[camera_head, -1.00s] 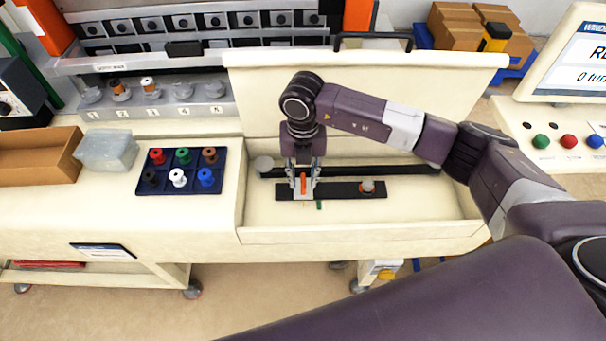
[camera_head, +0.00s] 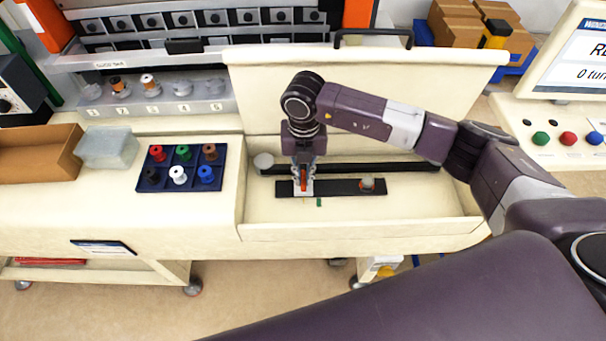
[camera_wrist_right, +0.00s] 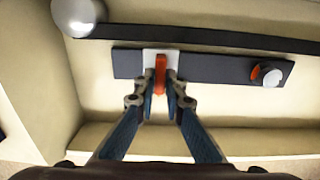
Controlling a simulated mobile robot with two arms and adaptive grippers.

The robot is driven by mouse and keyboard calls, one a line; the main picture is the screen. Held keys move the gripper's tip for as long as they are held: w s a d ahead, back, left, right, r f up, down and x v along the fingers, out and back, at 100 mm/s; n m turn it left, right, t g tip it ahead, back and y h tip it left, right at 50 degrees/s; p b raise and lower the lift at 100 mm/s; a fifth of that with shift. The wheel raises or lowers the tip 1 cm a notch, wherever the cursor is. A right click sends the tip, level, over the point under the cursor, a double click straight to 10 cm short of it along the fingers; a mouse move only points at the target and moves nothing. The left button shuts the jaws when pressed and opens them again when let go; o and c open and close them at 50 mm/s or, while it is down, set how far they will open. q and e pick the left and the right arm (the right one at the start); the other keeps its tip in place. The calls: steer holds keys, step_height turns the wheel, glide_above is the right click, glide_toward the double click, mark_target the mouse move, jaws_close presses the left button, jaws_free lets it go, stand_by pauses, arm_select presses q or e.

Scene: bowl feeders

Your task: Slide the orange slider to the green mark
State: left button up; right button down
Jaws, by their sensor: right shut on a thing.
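The orange slider (camera_head: 303,183) stands on a light plate near the left end of a dark rail in the cream tray. It shows also in the right wrist view (camera_wrist_right: 160,72). My right gripper (camera_head: 303,178) is shut on the slider, with a finger on each side of it; its fingers fill the lower middle of the right wrist view (camera_wrist_right: 160,88). The green mark (camera_head: 319,202) is a small strip at the front edge of the rail, a little right of the slider. It does not show in the right wrist view. My left gripper is not in view.
The dark rail (camera_head: 340,187) carries a grey knob with an orange part (camera_head: 367,184) near its right end. Behind it lies a long black bar (camera_head: 400,168) with a round grey knob (camera_head: 263,162). The cream tray (camera_head: 370,231) has raised walls; a spool tray (camera_head: 216,152) stands to its left.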

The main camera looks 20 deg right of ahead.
steer(key=d, duration=0.1)
steer(key=s+d, duration=0.1)
steer(key=d, duration=0.1)
steer(key=shift+d, duration=0.3)
steer(key=shift+s+d, duration=0.1)
steer(key=shift+d, duration=0.25)
steer(key=shift+a, duration=0.15)
steer(key=c, duration=2)
jaws_free()
steer(key=shift+a, duration=0.2)
steer(key=shift+d, duration=0.1)
steer(key=shift+r, duration=3.8)
